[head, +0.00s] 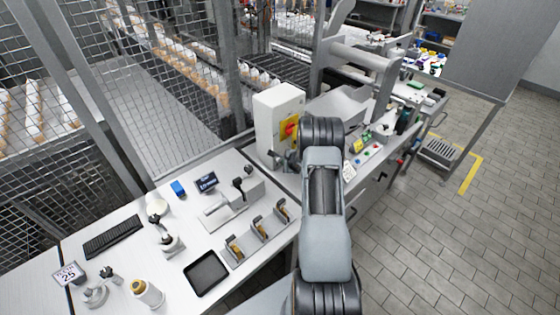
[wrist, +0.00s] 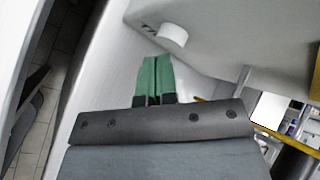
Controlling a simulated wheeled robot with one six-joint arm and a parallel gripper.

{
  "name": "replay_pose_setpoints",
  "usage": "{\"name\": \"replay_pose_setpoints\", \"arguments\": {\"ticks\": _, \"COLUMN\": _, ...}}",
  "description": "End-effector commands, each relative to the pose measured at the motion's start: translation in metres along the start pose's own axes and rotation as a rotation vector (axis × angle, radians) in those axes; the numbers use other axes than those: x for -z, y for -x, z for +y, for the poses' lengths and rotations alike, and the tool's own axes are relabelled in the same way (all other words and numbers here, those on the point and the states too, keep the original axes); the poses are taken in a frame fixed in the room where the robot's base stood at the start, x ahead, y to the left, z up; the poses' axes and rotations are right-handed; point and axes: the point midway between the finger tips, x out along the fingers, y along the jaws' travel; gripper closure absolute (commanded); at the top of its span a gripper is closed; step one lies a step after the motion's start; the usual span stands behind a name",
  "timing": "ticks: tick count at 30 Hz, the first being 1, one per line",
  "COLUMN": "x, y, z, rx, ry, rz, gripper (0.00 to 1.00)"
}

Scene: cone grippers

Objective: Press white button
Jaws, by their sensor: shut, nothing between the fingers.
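A short white round button (wrist: 172,37) sticks out from a pale grey-white surface in the upper middle of the wrist view. My gripper (wrist: 155,62) is shut and empty, with its two green fingertips together. The fingertips are just below and slightly left of the button in that view. A small gap shows between them, and I see no contact. In the head view my arm covers part of the workbench, and I cannot clearly make out the fingertips or the white button there.
A white box (head: 276,112) with a yellow and red switch (head: 290,128) stands left of my arm. Right of my arm is a panel with a red button (head: 375,147). A black tray (head: 206,273) and several tools occupy the near bench. Open tiled floor (head: 450,240) lies right.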

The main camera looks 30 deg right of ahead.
Motion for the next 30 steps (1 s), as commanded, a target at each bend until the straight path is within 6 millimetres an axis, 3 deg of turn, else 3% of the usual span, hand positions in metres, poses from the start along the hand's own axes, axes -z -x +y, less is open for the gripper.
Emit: {"name": "replay_pose_setpoints", "arguments": {"ticks": 30, "x": -0.0090, "y": -0.0092, "z": -0.0072, "rx": 0.002, "ry": 0.006, "rz": -0.005, "gripper": 1.00}}
